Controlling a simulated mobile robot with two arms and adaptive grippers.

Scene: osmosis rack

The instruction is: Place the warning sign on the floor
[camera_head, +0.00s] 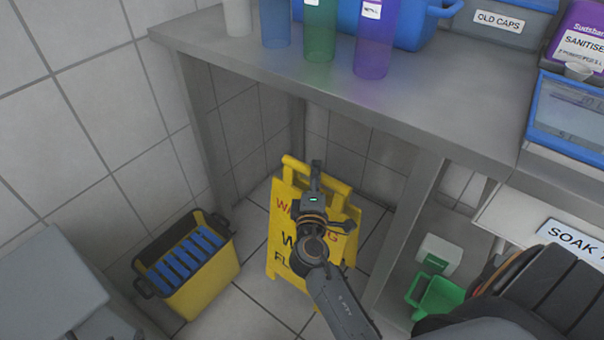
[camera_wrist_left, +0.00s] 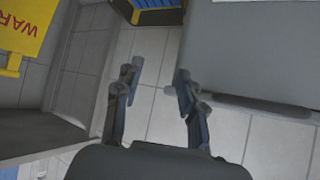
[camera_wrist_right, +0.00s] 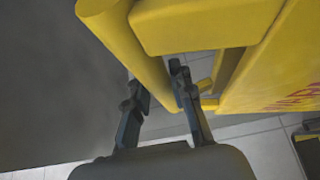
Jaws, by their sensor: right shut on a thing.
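The yellow warning sign (camera_head: 281,228) is upright below the bench, beside a bench leg. Its lower end is close to the tiled floor; I cannot tell if it touches. My right gripper (camera_head: 316,172) is shut on the sign's top bar, and my right arm covers part of its lettering. In the right wrist view, the sign (camera_wrist_right: 200,24) fills the top, with the right gripper's fingers (camera_wrist_right: 158,80) at its bar. My left gripper (camera_wrist_left: 157,77) is open and empty in the left wrist view, where part of the sign (camera_wrist_left: 24,28) shows at upper left.
A yellow bin (camera_head: 208,286) with blue items stands on the floor left of the sign. Floor tiles between bin and sign are clear.

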